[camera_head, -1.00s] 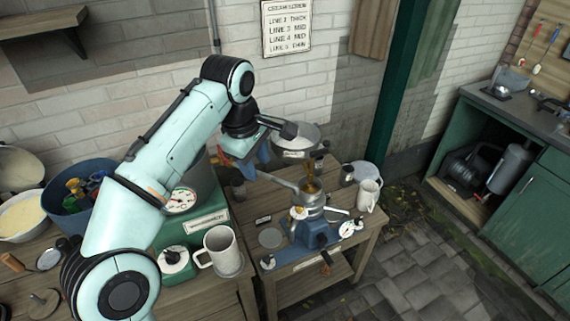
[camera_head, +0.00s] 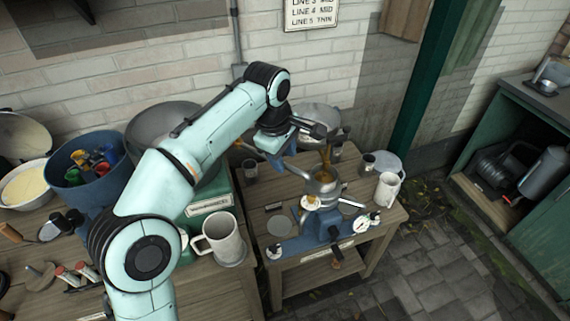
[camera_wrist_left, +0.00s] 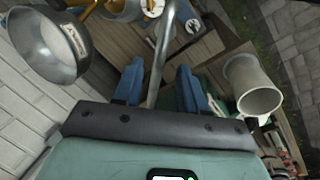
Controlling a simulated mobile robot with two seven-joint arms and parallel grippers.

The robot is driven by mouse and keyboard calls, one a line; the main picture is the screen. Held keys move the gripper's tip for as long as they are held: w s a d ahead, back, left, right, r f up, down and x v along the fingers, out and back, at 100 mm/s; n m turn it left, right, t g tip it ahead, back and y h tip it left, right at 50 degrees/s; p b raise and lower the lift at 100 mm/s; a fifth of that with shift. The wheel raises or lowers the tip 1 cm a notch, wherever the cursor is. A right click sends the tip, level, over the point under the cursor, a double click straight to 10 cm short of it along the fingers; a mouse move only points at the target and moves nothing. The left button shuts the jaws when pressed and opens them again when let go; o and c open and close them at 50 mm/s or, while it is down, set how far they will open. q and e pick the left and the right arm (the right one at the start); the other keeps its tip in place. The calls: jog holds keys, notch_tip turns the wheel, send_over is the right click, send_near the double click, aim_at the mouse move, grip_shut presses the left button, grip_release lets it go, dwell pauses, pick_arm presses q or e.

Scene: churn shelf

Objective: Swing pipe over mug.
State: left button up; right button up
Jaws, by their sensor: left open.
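A grey metal pipe (camera_head: 298,172) reaches left from the blue-based separator (camera_head: 322,228) on the small table. In the left wrist view the pipe (camera_wrist_left: 163,45) runs between the two blue fingers of my open left gripper (camera_wrist_left: 158,82). Whether a finger touches it I cannot tell. In the head view this gripper (camera_head: 277,160) is at the pipe's outer end and partly covers it. A pale mug (camera_head: 222,240) stands upright on a round plate at the left, nearer the camera; a mug also shows in the left wrist view (camera_wrist_left: 252,88). My right gripper is not in view.
Another pale mug (camera_head: 387,188) stands at the table's right side. A large metal bowl (camera_head: 318,116) is behind the gripper. A dial gauge (camera_head: 361,225) sits on the separator's base. A blue tub (camera_head: 84,168) with coloured items stands at the far left.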

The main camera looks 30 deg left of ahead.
pick_arm(q)
jog(key=shift+x, duration=1.1)
grip_shut()
